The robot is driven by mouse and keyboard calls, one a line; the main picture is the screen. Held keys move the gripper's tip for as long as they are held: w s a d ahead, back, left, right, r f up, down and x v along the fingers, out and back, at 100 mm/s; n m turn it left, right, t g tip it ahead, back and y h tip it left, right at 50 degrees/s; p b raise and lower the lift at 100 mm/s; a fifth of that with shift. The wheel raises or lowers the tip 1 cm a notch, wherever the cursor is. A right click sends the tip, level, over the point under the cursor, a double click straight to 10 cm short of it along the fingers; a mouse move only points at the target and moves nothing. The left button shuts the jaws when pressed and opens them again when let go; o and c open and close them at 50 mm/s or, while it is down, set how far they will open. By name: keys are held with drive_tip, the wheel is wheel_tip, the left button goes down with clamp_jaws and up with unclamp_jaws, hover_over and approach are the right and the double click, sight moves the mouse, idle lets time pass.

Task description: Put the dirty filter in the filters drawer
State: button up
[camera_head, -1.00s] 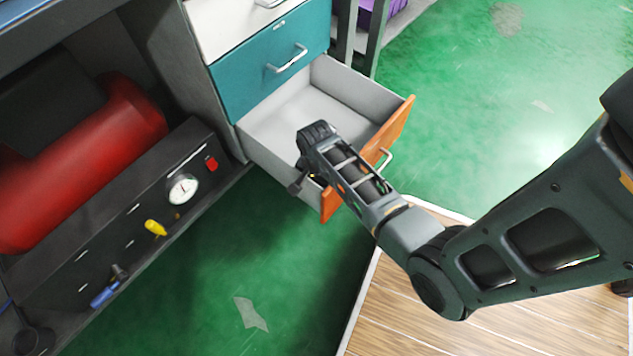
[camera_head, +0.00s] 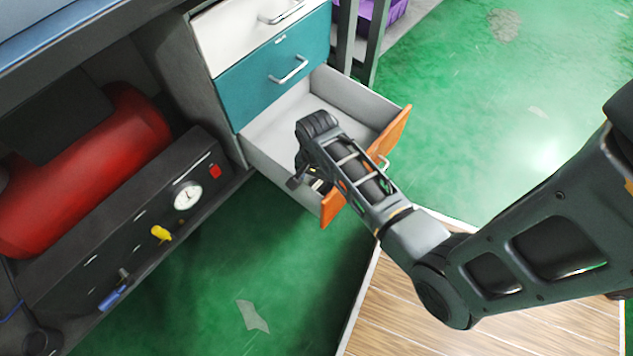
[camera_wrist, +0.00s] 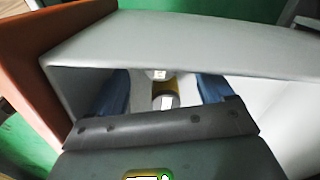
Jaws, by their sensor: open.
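The open drawer with an orange front (camera_head: 393,133) and pale grey walls shows in the head view; whether it is the filters drawer I cannot read. My gripper (camera_head: 308,182) is low at its near side wall, mostly hidden by my arm. In the wrist view my gripper (camera_wrist: 163,86) is open, with a blue finger at each side. A small cylinder with pale ends and a tan middle, likely the dirty filter (camera_wrist: 166,101), lies between the fingers, with gaps on both sides. The drawer's side wall (camera_wrist: 180,50) crosses just beyond it.
A closed teal drawer (camera_head: 262,85) and a white drawer (camera_head: 235,35) are above the open one. A red tank (camera_head: 85,170) and a gauge panel (camera_head: 187,195) stand at left.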

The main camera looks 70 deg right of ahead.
sight(316, 186)
drive_tip(key=shift+r+p, duration=0.8)
drive_tip(key=shift+r, duration=2)
drive_tip(key=shift+r, duration=0.15)
